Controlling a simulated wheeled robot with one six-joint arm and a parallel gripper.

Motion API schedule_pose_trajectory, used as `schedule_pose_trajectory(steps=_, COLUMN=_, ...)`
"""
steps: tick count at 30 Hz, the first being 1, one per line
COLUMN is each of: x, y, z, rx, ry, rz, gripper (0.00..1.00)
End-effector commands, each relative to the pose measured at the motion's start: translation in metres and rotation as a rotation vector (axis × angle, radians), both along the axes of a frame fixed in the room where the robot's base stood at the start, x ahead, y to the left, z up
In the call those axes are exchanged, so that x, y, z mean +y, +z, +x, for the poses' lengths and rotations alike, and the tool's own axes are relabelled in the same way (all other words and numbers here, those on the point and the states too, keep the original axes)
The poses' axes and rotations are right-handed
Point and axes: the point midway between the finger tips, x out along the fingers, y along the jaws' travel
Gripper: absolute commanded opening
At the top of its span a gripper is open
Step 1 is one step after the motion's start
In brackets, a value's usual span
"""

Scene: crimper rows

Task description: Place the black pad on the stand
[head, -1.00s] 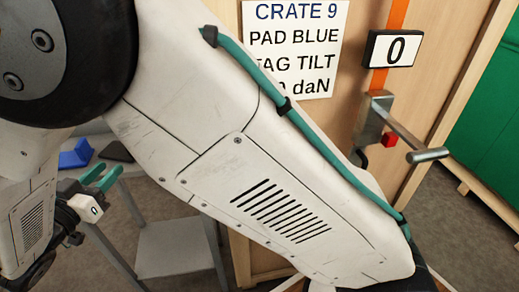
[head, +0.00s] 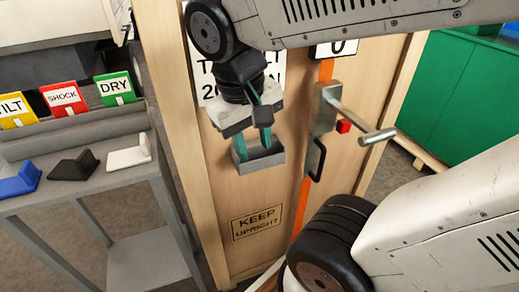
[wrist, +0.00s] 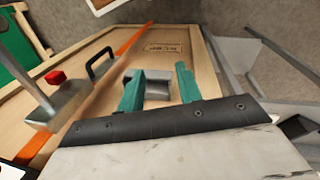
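The black pad (head: 73,165) lies on the grey table at the left, between a blue pad (head: 18,180) and a white pad (head: 129,152). My gripper (head: 253,146) hangs in front of the wooden crate, with its teal fingers apart. A grey bracket (head: 262,162) on the crate's face is behind the fingertips; it also shows between the fingers in the wrist view (wrist: 157,86). I cannot tell whether the fingers touch it. No pad shows between the fingers. I cannot tell for certain whether this bracket is the stand.
The wooden crate (head: 205,190) carries a lever (head: 352,120), a red button (head: 343,126) and a black handle (head: 315,158). Yellow, red and green tags (head: 114,88) stand behind the pads. A green container (head: 460,95) is at the right.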

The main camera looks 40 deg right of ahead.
Motion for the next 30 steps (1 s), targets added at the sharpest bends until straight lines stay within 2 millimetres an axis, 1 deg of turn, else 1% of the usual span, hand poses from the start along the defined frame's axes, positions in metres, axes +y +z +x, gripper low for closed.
schedule_pose_trajectory(steps=1, x=-0.001, y=0.000, z=-0.010, rx=-0.029, ry=0.025, rz=0.047, gripper=0.35)
schedule_pose_trajectory(steps=3, x=0.002, y=0.000, z=-0.018, rx=-0.061, ry=0.075, rz=0.098, gripper=0.35)
schedule_pose_trajectory(steps=7, x=0.007, y=-0.001, z=-0.026, rx=-0.103, ry=0.134, rz=0.149, gripper=0.35)
schedule_pose_trajectory(steps=30, x=0.009, y=-0.002, z=-0.027, rx=-0.111, ry=0.155, rz=0.159, gripper=0.35)
